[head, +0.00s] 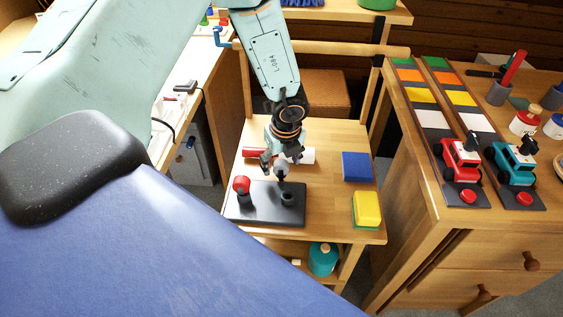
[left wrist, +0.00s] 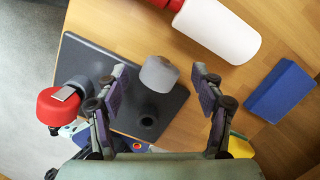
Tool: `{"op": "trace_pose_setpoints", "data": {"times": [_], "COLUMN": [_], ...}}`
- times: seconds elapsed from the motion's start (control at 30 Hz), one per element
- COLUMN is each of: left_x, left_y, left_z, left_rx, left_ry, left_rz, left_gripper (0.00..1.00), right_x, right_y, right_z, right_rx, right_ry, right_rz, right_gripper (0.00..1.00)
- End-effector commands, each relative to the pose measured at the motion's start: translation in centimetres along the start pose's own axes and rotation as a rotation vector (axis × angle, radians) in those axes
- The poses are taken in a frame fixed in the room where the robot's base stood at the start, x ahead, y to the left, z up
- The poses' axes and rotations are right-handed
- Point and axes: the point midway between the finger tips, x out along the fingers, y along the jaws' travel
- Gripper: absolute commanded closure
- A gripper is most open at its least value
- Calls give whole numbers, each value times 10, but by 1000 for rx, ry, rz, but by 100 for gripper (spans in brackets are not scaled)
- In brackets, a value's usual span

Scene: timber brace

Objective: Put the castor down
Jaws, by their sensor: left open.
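A small grey rounded piece, likely the castor (head: 282,171), is at the black base plate (head: 262,213) on the small wooden table. In the left wrist view the castor (left wrist: 158,74) appears between my spread fingers, apart from both. My left gripper (head: 282,158) is open just above it. Whether it rests on the plate or stands in a hole, I cannot tell. The plate has a dark round socket (head: 288,197) in front and a red-topped post (head: 241,186) at its left. My right gripper is not in view.
A red and white cylinder (left wrist: 222,30) lies behind the plate. A blue block (head: 356,166) and a yellow sponge-like block (head: 367,209) lie to the right. A teal round container (head: 323,258) is on the shelf below. Toy trucks stand on the right-hand bench (head: 420,190).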

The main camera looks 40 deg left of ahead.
Motion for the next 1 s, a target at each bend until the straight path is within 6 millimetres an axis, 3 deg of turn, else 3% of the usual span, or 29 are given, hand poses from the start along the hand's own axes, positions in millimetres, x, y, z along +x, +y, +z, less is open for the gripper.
{"op": "trace_pose_setpoints", "data": {"times": [0.03, 0.3, 0.5, 0.7, 1.0], "left_x": [-14, -72, -103, -116, -116], "left_y": [-2, -1, -1, 0, 0], "left_z": [1, 1, 1, 0, 0], "left_rx": [0, 2, 1, 0, 1], "left_ry": [-2, -2, -1, -1, -1], "left_rz": [-4, -3, -2, 0, 0], "left_gripper": [32, 32, 32, 32, 32], "right_x": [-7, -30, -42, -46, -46], "right_y": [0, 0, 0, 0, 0], "right_z": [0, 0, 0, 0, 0], "right_rx": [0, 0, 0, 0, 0], "right_ry": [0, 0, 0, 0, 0], "right_rz": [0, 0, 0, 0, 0], "right_gripper": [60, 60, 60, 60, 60]}}
